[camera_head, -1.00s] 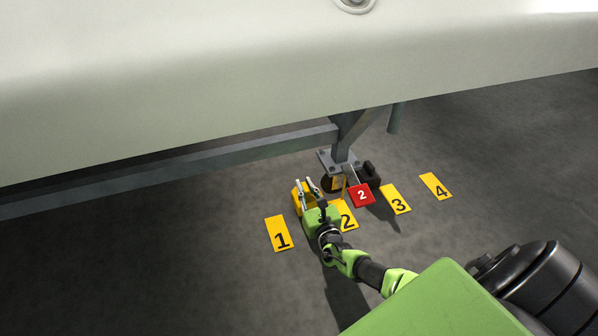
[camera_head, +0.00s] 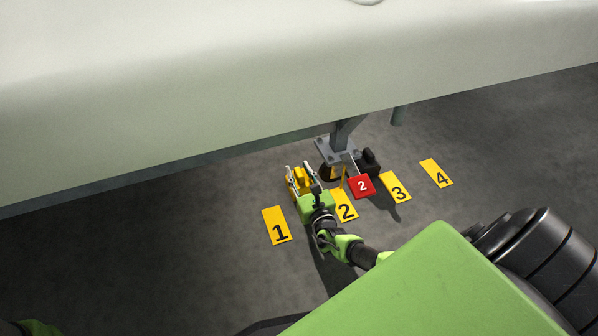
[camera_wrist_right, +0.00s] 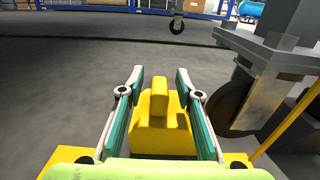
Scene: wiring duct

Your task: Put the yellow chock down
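The yellow chock (camera_head: 300,182) is on the floor left of the caster wheel, with its raised grip block upright. In the right wrist view the yellow chock (camera_wrist_right: 160,130) lies between my right gripper's fingers. My right gripper (camera_head: 302,172) is open around it. In the wrist view, the right gripper (camera_wrist_right: 159,78) shows clear gaps between its fingertips and the raised block. The chock's underside is hidden, so its floor contact cannot be seen directly. My left gripper is not in view.
The caster wheel (camera_wrist_right: 232,100) and its steel leg (camera_wrist_right: 265,60) stand close on the right. Yellow floor markers 1 (camera_head: 277,226), 2 (camera_head: 345,206), 3 (camera_head: 396,188) and 4 (camera_head: 436,172) lie nearby. A red tag (camera_head: 362,186) is beside the wheel. A large pale body (camera_head: 250,80) overhangs.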

